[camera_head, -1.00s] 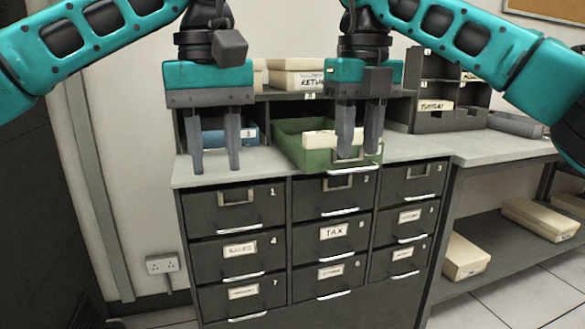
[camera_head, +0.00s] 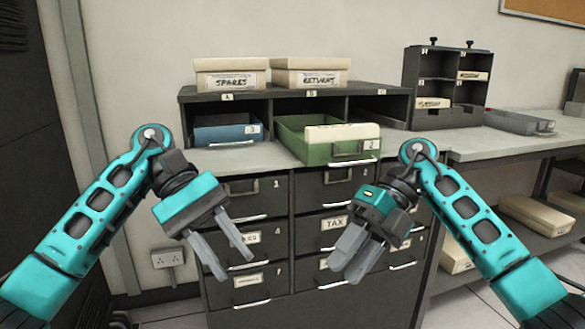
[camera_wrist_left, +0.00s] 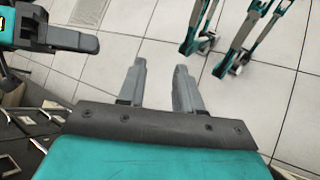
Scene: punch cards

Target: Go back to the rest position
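My left gripper (camera_head: 232,266) is in front of the cabinet's left drawers, with its grey fingers apart and nothing between them. In the left wrist view its fingers (camera_wrist_left: 160,85) are also apart and empty, over the tiled floor. My right gripper (camera_head: 345,272) is in front of the middle drawers, tilted down. Its two fingers look close together from this angle, with a narrow gap and nothing seen held. Both grippers are clear of the trays above. Part of my right gripper (camera_wrist_left: 75,40) shows at the upper left of the left wrist view.
The green tray (camera_head: 315,151) with a pale card block (camera_head: 342,133) sticks out of its cubby onto the cabinet top. A blue tray (camera_head: 228,133) sits to its left. Boxes marked SPARES (camera_head: 231,80) and RETURNS (camera_head: 309,78) stand above. A card rack (camera_head: 446,117) stands at right.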

